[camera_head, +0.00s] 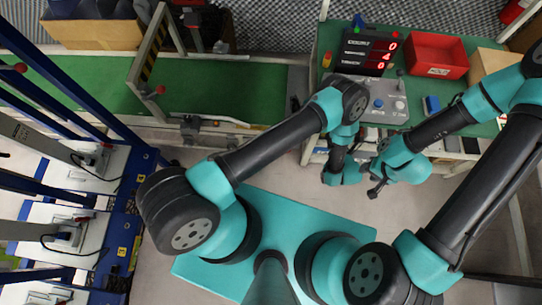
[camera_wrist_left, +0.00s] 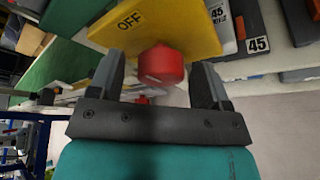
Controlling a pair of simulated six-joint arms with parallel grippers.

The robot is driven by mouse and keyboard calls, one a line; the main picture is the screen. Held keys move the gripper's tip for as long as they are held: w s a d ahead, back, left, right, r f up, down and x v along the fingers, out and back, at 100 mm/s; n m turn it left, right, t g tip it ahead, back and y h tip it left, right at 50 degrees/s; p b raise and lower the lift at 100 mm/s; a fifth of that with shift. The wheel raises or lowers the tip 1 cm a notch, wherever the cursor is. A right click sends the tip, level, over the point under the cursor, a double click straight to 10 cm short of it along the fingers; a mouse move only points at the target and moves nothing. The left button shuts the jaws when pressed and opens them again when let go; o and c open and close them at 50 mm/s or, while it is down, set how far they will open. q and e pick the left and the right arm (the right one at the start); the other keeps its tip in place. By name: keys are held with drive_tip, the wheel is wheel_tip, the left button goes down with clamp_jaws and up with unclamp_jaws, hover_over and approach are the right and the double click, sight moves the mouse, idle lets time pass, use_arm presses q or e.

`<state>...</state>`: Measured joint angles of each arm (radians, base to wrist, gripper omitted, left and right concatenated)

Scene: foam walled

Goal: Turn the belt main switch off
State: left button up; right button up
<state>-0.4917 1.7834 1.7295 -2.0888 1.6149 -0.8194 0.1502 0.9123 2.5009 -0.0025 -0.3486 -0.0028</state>
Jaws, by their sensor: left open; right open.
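A yellow plate (camera_wrist_left: 165,25) marked OFF fills the top of the left wrist view. A red rounded switch knob (camera_wrist_left: 161,66) stands out from it. My left gripper (camera_wrist_left: 160,78) is open, with one finger on each side of the knob. A small gap shows at the left finger; whether the right finger touches is hard to tell. In the head view my left wrist hides its fingers and the switch. My right gripper (camera_head: 377,188) is open and empty, beside my left wrist and away from the knob in that view.
A grey control box (camera_head: 383,103) with a blue button sits on the green bench, below a lit counter display (camera_head: 368,50). A red bin (camera_head: 438,56) stands to the right. A green conveyor belt (camera_head: 215,88) runs to the left. Blue racks (camera_head: 125,205) stand at lower left.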

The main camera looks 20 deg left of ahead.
use_arm(q)
drive_tip(key=s+d+r+n+h, duration=0.1)
drive_tip(key=s+r+n+h, duration=0.25)
drive_tip(key=s, duration=0.45)
drive_tip(key=s+d+r+n+h, duration=0.1)
drive_tip(key=s+r+n+h, duration=0.2)
drive_tip(key=s, duration=0.5)
drive_tip(key=w+a+n+g+y, duration=0.2)
drive_tip(key=a+n+g+y, duration=0.5)
drive_tip(key=a, duration=0.6)
drive_tip(key=s+a+r+n+g, duration=0.2)
drive_tip(key=s+a+n+g, duration=0.4)
drive_tip(key=a, duration=0.5)
drive_tip(key=shift+n+g, duration=1.05)
drive_tip(key=shift+g, duration=0.85)
drive_tip(key=shift+s, duration=0.1)
